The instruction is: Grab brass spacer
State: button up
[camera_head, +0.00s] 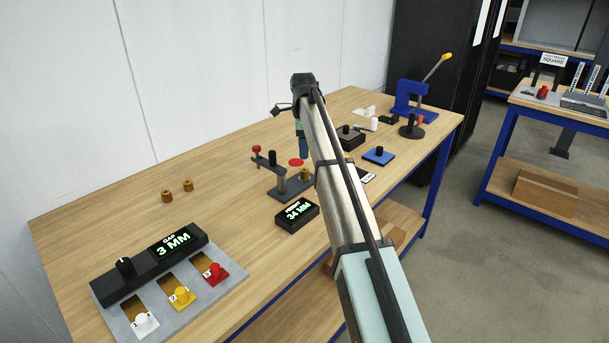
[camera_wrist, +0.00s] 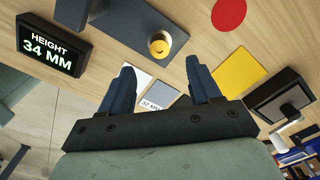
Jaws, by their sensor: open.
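A brass spacer (camera_head: 304,174) stands upright on the end of the dark base of the height gauge (camera_head: 283,190). It also shows in the wrist view as a round brass piece (camera_wrist: 159,46) on the dark base (camera_wrist: 125,22), beyond my fingertips. Two more brass spacers, a left one (camera_head: 166,196) and a right one (camera_head: 188,185), stand on the bare table at left. My gripper (camera_head: 303,148) is above the table close to the gauge. In the wrist view my gripper (camera_wrist: 160,80) is open, with its blue fingers spread and nothing between them.
The height display (camera_head: 297,213) reads 34 MM. A gap display (camera_head: 174,243) reads 3 MM, beside a tray with white, yellow and red knobbed pieces. A red disc (camera_wrist: 229,13) and a yellow square (camera_wrist: 240,73) lie near the gauge. A blue press (camera_head: 408,98) stands far right.

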aim_at(305, 170)
jog(key=f, duration=0.9)
jog(key=shift+s+d+f, duration=0.1)
jog(key=shift+d+f, duration=0.1)
jog(key=shift+f, duration=0.05)
grip_shut()
dwell(0.4)
jog(key=shift+r, duration=0.15)
